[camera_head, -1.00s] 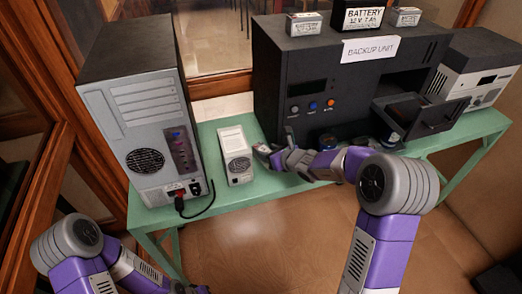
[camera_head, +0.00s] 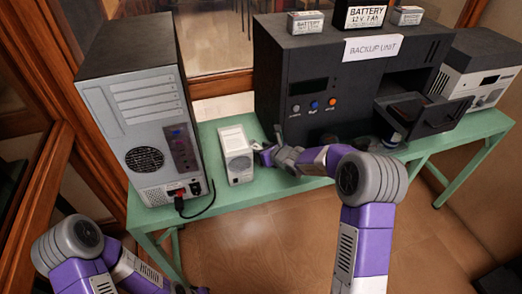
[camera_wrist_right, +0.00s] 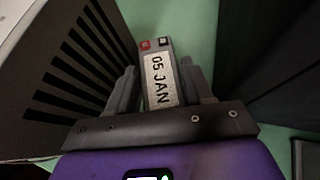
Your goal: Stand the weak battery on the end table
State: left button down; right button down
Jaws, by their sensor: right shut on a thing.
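My right gripper (camera_head: 266,150) is low over the green table, between a small white box and the black backup unit (camera_head: 290,85). In the right wrist view my right gripper (camera_wrist_right: 159,68) is shut on a small grey battery (camera_wrist_right: 160,78) with a white label reading "05 JAN" and red and black terminals at its far end. I cannot tell whether the battery touches the table. My left arm shows at the lower left, but its gripper is out of view. No separate end table can be made out.
The small white box (camera_head: 236,154) is close beside my right gripper. A tall computer case (camera_head: 140,105) stands left on the green table (camera_head: 215,196). Several batteries, including a large one (camera_head: 364,14), sit on the backup unit. An open black drawer (camera_head: 432,117) sticks out at right.

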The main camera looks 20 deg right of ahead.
jog(key=c, duration=0.7)
grip_release()
